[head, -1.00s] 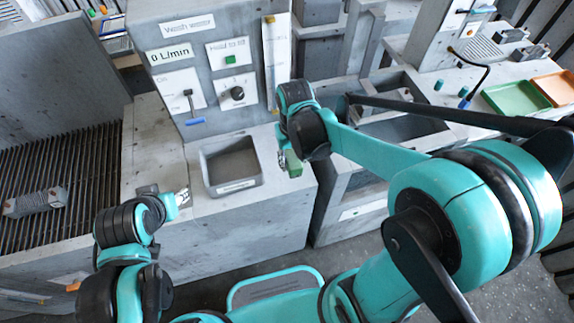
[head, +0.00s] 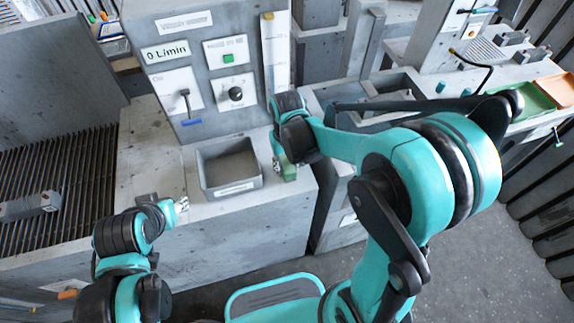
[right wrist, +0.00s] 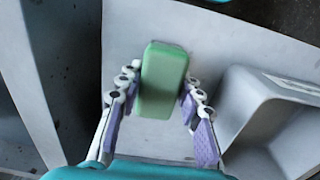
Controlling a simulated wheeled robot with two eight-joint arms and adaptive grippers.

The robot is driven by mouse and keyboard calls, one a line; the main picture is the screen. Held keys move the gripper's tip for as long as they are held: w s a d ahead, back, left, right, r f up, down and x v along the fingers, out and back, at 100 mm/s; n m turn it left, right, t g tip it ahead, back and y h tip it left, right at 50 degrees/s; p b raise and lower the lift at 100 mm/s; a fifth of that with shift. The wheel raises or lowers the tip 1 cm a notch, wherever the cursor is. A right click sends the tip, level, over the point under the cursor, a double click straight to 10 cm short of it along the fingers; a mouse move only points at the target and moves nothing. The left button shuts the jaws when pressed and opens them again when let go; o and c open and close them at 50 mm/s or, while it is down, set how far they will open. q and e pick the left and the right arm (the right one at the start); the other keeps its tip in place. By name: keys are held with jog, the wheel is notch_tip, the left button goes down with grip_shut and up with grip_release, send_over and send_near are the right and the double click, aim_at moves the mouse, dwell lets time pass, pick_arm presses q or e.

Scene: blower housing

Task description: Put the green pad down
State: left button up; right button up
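The green pad (right wrist: 162,85) is between the two fingers of my right gripper (right wrist: 161,82) in the right wrist view, with the fingertips against its sides. In the head view the pad (head: 289,173) is at the right front of the grey bench top, beside the grey bin. It is at or very close to the surface; I cannot tell if it touches. My right gripper (head: 281,166) is partly hidden by its own wrist there. My left gripper (head: 182,205) is over the bench's front left part, with no object seen in it; its fingers are too small to judge.
The grey open bin (head: 229,185) stands left of the pad in the head view, close to my right gripper. Behind it rises a panel (head: 212,70) with a lever, a knob and a 0 L/min display. A green tray (head: 527,100) is at the far right.

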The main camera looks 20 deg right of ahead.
aim_at(287, 164)
jog(key=o, duration=0.4)
jog(key=shift+r, duration=0.1)
notch_tip(287, 164, up, 12)
jog(key=p, duration=0.5)
jog(key=s+d+r+t, duration=0.1)
jog(key=s+t, duration=0.1)
jog(key=s, duration=0.1)
jog(key=s+d+r+t, duration=0.1)
jog(key=s+d+t, duration=0.1)
jog(key=s, duration=0.1)
jog(key=s+d+r+t, duration=0.1)
jog(key=s+t, duration=0.2)
jog(key=s, duration=0.1)
jog(key=shift+s+d, duration=0.1)
jog(key=shift+d, duration=0.25)
jog(key=shift+b, duration=0.3)
